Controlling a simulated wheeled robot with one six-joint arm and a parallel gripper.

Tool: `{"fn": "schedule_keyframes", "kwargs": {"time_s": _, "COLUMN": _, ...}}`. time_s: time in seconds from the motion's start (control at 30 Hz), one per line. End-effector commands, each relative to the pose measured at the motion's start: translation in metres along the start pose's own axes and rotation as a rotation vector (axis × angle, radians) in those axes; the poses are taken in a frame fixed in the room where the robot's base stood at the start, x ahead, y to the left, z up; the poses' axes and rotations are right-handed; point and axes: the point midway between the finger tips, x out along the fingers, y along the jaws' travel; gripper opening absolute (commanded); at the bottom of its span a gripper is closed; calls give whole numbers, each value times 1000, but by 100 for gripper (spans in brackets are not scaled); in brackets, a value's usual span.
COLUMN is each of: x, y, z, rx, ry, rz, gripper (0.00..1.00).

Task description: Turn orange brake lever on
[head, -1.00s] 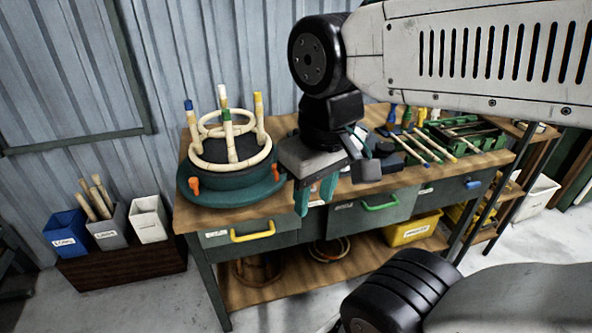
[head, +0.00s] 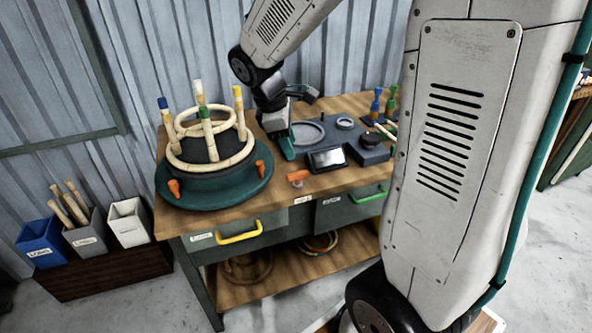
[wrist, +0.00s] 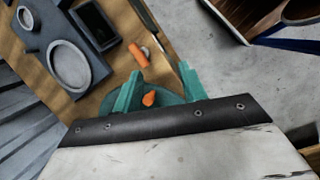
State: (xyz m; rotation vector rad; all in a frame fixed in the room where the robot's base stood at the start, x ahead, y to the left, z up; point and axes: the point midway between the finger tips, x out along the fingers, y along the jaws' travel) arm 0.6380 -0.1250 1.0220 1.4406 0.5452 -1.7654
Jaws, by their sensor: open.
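A round teal turntable (head: 215,194) sits at the left of the workbench. Two orange levers, a left one (head: 174,187) and a right one (head: 260,168), stick up at its rim. Another orange lever (head: 297,176) on a pale base lies at the bench's front edge; it also shows in the wrist view (wrist: 138,54). I cannot tell which is the brake lever. My gripper (head: 287,146) is just right of the turntable, jaws pointing down. In the wrist view my gripper (wrist: 159,78) is open and empty, with an orange lever tip (wrist: 149,98) seen between its teal fingers.
A rattan ring frame (head: 208,135) with coloured-tip posts stands on the turntable. Yellow (head: 240,236) and green drawer handles (head: 368,195) jut from the bench front.

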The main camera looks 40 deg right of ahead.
Motion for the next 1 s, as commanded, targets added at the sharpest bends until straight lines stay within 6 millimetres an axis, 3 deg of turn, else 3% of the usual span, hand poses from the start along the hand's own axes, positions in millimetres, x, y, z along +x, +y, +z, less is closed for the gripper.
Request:
{"fn": "schedule_keyframes", "kwargs": {"time_s": 0.1, "x": 39, "y": 32, "z": -17, "rx": -169, "ry": -47, "rz": -6, "gripper": 42}}
{"fn": "schedule_keyframes", "kwargs": {"time_s": 0.33, "x": 83, "y": 61, "z": -35, "rx": -372, "ry": -87, "rz": -10, "gripper": 42}}
{"fn": "schedule_keyframes", "kwargs": {"time_s": 0.57, "x": 108, "y": 66, "z": -36, "rx": -407, "ry": -94, "rz": -13, "gripper": 42}}
{"fn": "schedule_keyframes", "kwargs": {"time_s": 0.8, "x": 146, "y": 65, "z": -32, "rx": -405, "ry": -93, "rz": -15, "gripper": 42}}
{"fn": "schedule_keyframes", "kwargs": {"time_s": 1.0, "x": 165, "y": 66, "z": -31, "rx": -405, "ry": -92, "rz": -12, "gripper": 42}}
